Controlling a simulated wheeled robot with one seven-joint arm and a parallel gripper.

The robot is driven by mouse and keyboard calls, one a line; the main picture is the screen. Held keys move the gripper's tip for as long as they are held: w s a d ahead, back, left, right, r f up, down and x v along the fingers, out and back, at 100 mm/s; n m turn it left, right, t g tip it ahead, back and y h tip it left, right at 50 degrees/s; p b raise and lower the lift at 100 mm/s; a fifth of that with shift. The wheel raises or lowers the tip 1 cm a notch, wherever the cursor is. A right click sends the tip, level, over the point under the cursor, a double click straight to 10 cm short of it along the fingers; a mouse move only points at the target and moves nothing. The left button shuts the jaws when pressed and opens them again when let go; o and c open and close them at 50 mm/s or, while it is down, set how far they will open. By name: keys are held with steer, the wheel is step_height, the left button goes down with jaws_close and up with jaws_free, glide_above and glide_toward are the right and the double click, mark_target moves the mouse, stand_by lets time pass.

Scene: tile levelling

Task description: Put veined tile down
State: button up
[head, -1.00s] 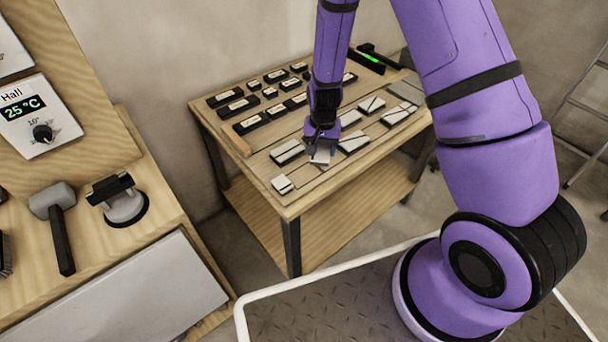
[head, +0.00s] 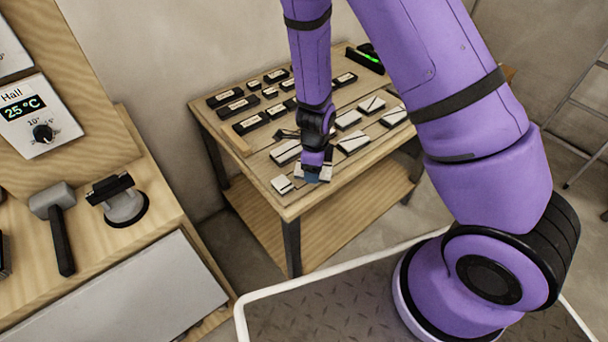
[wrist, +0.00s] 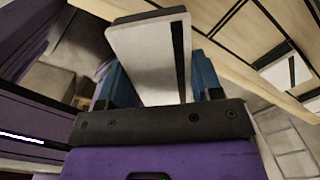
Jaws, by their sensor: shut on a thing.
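My gripper (head: 312,178) is low over the front part of the wooden tile table (head: 290,208). It is shut on the veined tile (wrist: 145,62), a pale slab with one dark stripe near its right edge in the wrist view. The blue finger pads (wrist: 160,82) sit on either side of it. In the head view only a small pale part of the tile (head: 327,173) shows beside the fingers. I cannot tell whether its lower edge touches the table.
A small pale tile (head: 282,184) lies left of my gripper, and another (head: 285,152) lies behind it. More striped tiles (head: 353,142) lie to the right. Black labelled blocks (head: 251,123) stand in rows further back. The table's front edge is close to my gripper.

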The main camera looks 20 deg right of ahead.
steer(key=s+f+m, duration=0.1)
steer(key=s+m, duration=0.4)
steer(key=m, duration=0.8)
steer(key=s+m, duration=0.5)
steer(key=m, duration=0.8)
steer(key=w, duration=0.5)
steer(key=w+f, duration=0.1)
steer(key=w, duration=0.4)
steer(key=w+a, duration=0.1)
steer(key=w, duration=0.4)
steer(key=shift+w+f, duration=0.2)
steer(key=shift+f, duration=0.05)
steer(key=shift+w+f, duration=0.1)
steer(key=shift+f, duration=1.7)
steer(key=shift+f, duration=0.1)
steer(key=o, duration=1)
steer(key=shift+c, duration=0.2)
